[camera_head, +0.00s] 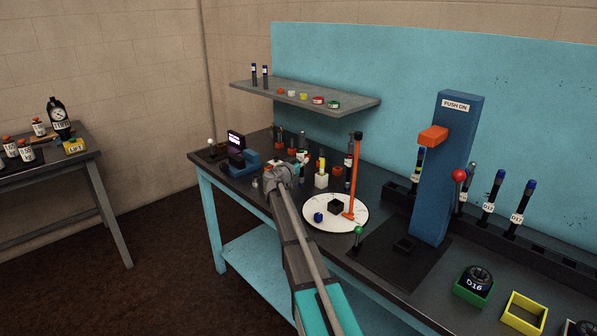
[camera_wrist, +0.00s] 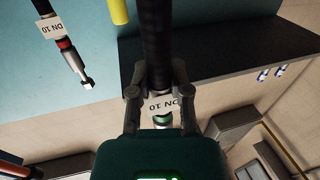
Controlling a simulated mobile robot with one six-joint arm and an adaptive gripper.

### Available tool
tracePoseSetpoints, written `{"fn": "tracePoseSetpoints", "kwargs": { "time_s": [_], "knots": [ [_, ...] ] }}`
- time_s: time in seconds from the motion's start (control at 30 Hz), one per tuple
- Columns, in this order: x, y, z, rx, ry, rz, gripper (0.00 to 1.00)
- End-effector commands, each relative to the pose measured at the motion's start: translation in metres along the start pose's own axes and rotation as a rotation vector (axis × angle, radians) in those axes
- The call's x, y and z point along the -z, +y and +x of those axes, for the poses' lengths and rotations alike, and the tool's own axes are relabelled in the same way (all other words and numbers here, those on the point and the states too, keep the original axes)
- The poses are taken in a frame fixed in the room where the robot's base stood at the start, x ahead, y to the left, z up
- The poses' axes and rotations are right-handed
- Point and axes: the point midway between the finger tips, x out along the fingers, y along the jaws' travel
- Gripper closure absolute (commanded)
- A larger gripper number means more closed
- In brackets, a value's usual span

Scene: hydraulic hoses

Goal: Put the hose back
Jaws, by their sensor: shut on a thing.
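In the wrist view, my gripper (camera_wrist: 158,84) is shut on a black hose (camera_wrist: 156,40). The hose has a white DN 10 label, seen upside down, and a green band near my palm. A second hose (camera_wrist: 62,43) with a DN 10 label, a red band and a metal end is apart to the left. In the head view, my gripper (camera_head: 283,176) is over the left part of the workbench, near several small upright items. The held hose is hard to make out there.
A white round plate (camera_head: 330,222) with an orange post (camera_head: 354,180) stands right of my arm. Beyond it is the blue PUSH ON press (camera_head: 447,170). Several hoses stand in a rear rack (camera_head: 545,243). A grey shelf (camera_head: 300,94) overhangs the bench back.

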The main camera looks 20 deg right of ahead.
Motion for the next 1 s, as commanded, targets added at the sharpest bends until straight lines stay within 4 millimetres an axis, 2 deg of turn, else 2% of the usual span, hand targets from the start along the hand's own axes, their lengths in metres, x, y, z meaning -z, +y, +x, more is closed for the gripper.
{"fn": "tracePoseSetpoints", "kwargs": {
  "time_s": [0.1,0.3,0.93,0.97,1.0],
  "knots": [
    [-0.014,0.000,0.000,0.000,0.001,-0.001,1.00],
    [-0.028,0.000,0.000,0.000,0.001,-0.001,1.00],
    [-0.034,0.000,-0.001,0.001,0.001,-0.001,1.00],
    [-0.033,0.000,-0.001,0.001,0.000,0.000,0.70],
    [-0.033,0.000,-0.001,0.001,0.000,0.000,0.63]
  ]
}}
